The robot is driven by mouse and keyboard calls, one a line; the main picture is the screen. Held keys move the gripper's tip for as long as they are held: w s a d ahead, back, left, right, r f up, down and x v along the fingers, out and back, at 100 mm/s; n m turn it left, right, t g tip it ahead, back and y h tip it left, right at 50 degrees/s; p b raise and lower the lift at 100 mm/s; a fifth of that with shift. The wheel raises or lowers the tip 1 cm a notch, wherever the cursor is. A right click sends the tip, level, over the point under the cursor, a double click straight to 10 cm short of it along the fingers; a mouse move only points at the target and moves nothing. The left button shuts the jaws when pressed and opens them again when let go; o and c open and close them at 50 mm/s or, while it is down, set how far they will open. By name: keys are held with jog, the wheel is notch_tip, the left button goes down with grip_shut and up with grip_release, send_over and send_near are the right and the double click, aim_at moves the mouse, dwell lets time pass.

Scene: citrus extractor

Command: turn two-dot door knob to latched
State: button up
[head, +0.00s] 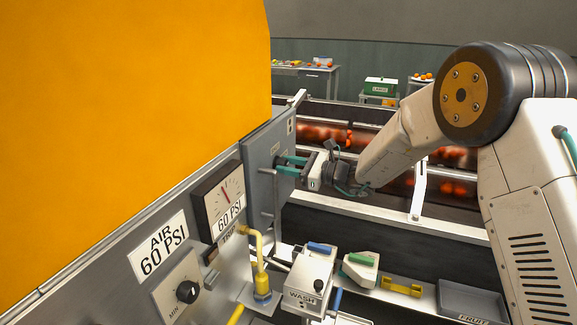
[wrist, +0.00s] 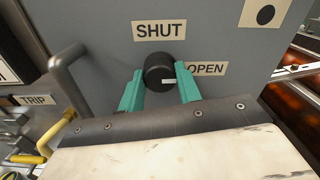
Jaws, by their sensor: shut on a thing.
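The black door knob (wrist: 158,72) sits on a grey door panel (wrist: 110,45) between the labels SHUT (wrist: 159,30), above it, and OPEN (wrist: 206,69), to its right. Its white mark points right, toward OPEN. My gripper (wrist: 160,76) has its teal fingers on either side of the knob, shut on it. A white plate (wrist: 265,13) with a black dot is cut off at the wrist view's top edge.
A grey bar handle (wrist: 68,75) stands out left of the knob. A pressure gauge (head: 223,197), a yellow pipe (head: 259,260) and a WASH box (head: 305,280) are near the door. A conveyor with oranges (head: 325,133) runs behind my arm.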

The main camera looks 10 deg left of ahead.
jog(key=n, duration=0.4)
jog(key=shift+n, duration=0.3)
jog(key=n, duration=0.4)
jog(key=shift+n, duration=0.3)
jog(key=n, duration=0.4)
jog(key=shift+f+n, duration=0.1)
jog(key=shift+n, duration=2.2)
jog(key=o, duration=1)
jog(key=shift+d, duration=0.15)
